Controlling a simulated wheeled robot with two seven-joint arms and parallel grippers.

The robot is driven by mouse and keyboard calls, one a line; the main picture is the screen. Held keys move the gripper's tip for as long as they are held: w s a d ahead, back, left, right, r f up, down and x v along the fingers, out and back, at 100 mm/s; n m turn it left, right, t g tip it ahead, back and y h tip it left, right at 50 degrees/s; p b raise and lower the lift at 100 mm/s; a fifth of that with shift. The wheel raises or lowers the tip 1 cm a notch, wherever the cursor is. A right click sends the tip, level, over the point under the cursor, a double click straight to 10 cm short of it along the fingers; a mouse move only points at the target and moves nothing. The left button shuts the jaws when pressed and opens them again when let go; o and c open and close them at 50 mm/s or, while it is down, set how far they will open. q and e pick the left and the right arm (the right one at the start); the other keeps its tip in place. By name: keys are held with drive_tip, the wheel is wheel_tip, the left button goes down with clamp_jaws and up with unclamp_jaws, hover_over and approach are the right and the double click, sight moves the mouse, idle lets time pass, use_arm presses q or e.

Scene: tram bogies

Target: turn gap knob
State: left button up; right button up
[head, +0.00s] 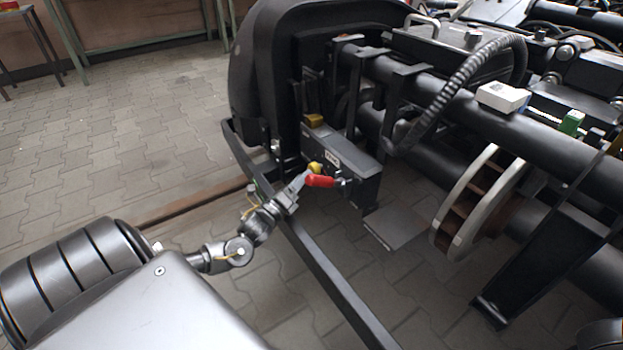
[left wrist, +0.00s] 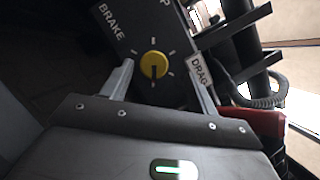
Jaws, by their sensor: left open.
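The yellow knob (left wrist: 154,65) sits on a dark panel with white tick marks around it, and a dark line on its face points down in the left wrist view. In the head view the knob (head: 314,168) shows on the front of a dark box under the bogie. My left gripper (left wrist: 161,64) is open, with one grey finger on each side of the knob in the picture. I see no contact, and I cannot tell whether the fingertips reach past its face. In the head view this gripper (head: 303,182) is at the box's front. My right gripper is out of view.
A red lever handle (head: 320,181) is close beside the gripper; its red (left wrist: 258,122) shows right in the wrist view. A DRAG label (left wrist: 202,74) lies by the right finger. A long dark bar (head: 330,285) runs below my arm. Paved floor at left is open.

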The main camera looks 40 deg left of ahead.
sight(316, 168)
use_arm(q)
drive_tip(key=shift+f+b+x, duration=0.25)
drive_tip(key=shift+b+x, duration=0.5)
drive_tip(key=shift+x, duration=0.55)
drive_tip(key=shift+f+b+x, duration=0.25)
drive_tip(key=shift+b+x, duration=0.45)
drive_tip(key=shift+x, duration=0.6)
drive_tip(key=shift+w, duration=0.1)
